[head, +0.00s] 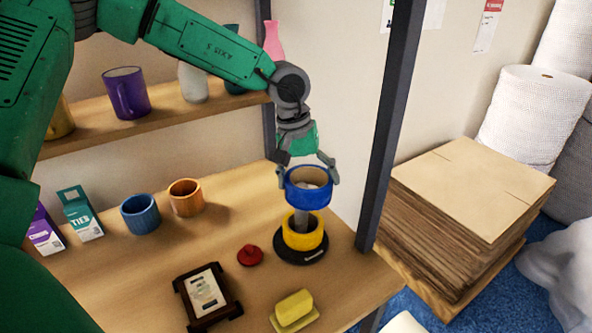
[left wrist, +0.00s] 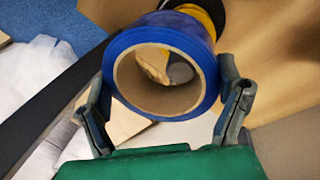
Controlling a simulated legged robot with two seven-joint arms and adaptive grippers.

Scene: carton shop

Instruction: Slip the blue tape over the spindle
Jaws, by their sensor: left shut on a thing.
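My left gripper (head: 308,179) is shut on the blue tape (head: 308,197), with a finger on each side of the roll. The spindle (head: 302,222) is a grey post on a round black base (head: 300,257), with a yellow tape (head: 304,239) around its lower part. The blue tape is above the yellow one, with a gap where the post shows. In the left wrist view, the blue tape (left wrist: 165,45) is between the fingers, and the grey spindle (left wrist: 181,72) shows through its hole. I cannot tell whether the post's tip is inside the ring. My right gripper is not in view.
A red knob-like piece (head: 250,255), a dark-framed tray (head: 207,297) and a yellow block (head: 294,308) lie near the spindle. Blue (head: 140,214) and orange (head: 186,197) cups stand farther left. A dark upright post (head: 385,140) rises just right of the gripper.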

